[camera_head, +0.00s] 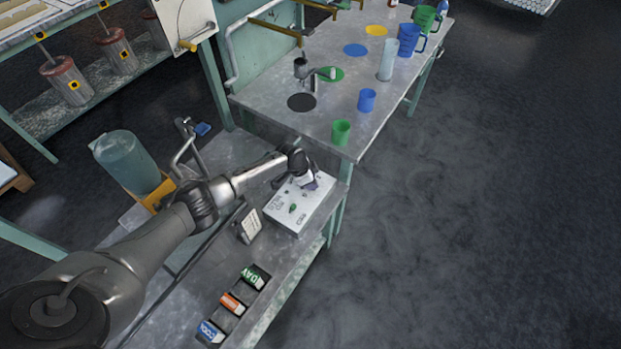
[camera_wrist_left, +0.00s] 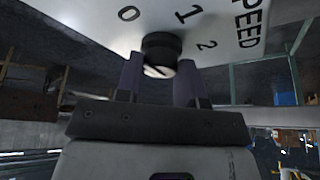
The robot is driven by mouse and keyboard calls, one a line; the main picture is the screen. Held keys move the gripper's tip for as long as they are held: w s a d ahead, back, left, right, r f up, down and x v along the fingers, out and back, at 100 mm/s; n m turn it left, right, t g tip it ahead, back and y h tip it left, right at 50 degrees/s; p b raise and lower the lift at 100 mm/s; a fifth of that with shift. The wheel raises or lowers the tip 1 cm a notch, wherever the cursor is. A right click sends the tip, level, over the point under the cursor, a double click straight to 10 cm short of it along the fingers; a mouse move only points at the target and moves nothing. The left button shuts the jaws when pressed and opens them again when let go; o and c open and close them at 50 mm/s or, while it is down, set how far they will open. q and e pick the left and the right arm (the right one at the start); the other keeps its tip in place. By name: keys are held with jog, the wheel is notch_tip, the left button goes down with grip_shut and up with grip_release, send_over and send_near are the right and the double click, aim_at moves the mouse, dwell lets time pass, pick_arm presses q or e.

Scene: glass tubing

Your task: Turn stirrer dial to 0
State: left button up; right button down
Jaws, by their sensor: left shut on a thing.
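The stirrer dial (camera_wrist_left: 162,48) is a round black knob on a white panel marked SPEED, with 0, 1 and 2 around it in the left wrist view. My left gripper (camera_wrist_left: 160,75) is shut on the dial, one finger on each side. A pale patch with a dark line shows on the knob's near side; I cannot tell which number the dial points to. In the head view the white control box (camera_head: 283,217) sits on the bench, with my left gripper (camera_head: 308,181) over its far end, hiding the dial. My right gripper is not in view.
A small green knob (camera_head: 292,208) is on the same box. A small white stand (camera_head: 250,225) is left of it, and several labelled boxes lie nearer on the bench. A green cup (camera_head: 341,132) stands on the adjoining table's corner. The floor at right is clear.

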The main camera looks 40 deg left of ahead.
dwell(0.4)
pick_arm(q)
jog(key=o, duration=0.9)
jog(key=p+v, duration=0.3)
jog(key=v, duration=1)
jog(key=shift+s+r, duration=0.2)
jog(key=shift+r, duration=0.15)
